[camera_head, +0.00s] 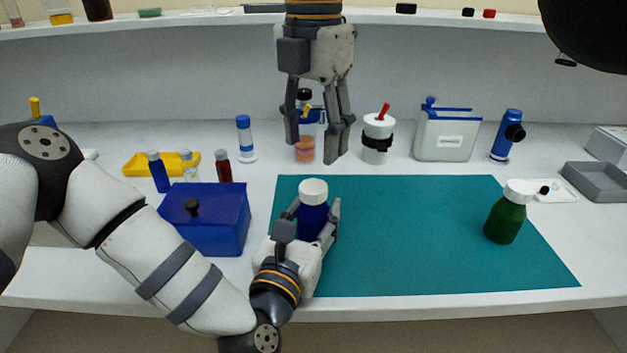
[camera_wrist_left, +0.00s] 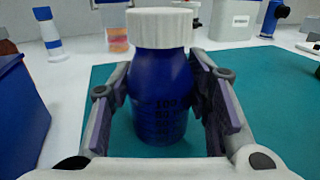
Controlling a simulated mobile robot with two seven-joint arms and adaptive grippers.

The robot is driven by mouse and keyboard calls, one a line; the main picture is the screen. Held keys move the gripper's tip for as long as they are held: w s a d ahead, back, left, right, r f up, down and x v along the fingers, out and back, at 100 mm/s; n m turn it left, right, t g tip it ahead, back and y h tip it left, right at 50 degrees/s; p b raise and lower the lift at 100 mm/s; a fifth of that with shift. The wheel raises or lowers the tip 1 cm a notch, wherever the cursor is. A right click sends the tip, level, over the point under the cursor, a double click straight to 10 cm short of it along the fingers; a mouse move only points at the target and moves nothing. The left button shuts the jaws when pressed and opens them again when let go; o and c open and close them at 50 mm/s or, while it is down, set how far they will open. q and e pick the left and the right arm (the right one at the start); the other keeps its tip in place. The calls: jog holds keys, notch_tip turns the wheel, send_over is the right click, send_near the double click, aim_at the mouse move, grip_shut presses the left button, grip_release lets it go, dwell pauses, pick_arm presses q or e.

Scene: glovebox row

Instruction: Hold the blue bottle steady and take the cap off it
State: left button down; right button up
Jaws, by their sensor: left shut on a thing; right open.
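The blue bottle (camera_head: 313,219) stands upright on the left part of the teal mat (camera_head: 420,240). Its white ribbed cap (camera_head: 313,190) is on its top. My left gripper (camera_head: 318,228) is shut on the bottle's body from the front. In the left wrist view the bottle (camera_wrist_left: 160,95) is between the two fingers, with graduation marks facing the camera, and the cap (camera_wrist_left: 162,27) is clear above them. My right gripper (camera_head: 320,150) is open, pointing down, above and behind the bottle, apart from the cap.
A blue box (camera_head: 207,222) stands close left of my left gripper. A green bottle with a white cap (camera_head: 504,215) stands at the mat's right. Small bottles, a white cup (camera_head: 378,138) and a white container (camera_head: 444,135) line the back. The mat's middle is clear.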

aim_at(313, 186)
jog(key=m, duration=1.4)
jog(key=shift+m, duration=0.4)
jog(key=m, duration=2.1)
jog(key=shift+m, duration=0.4)
jog(key=m, duration=0.9)
jog(key=shift+f+m, duration=0.15)
jog(key=shift+m, duration=0.35)
notch_tip(313, 186, down, 8)
jog(key=shift+r, duration=0.15)
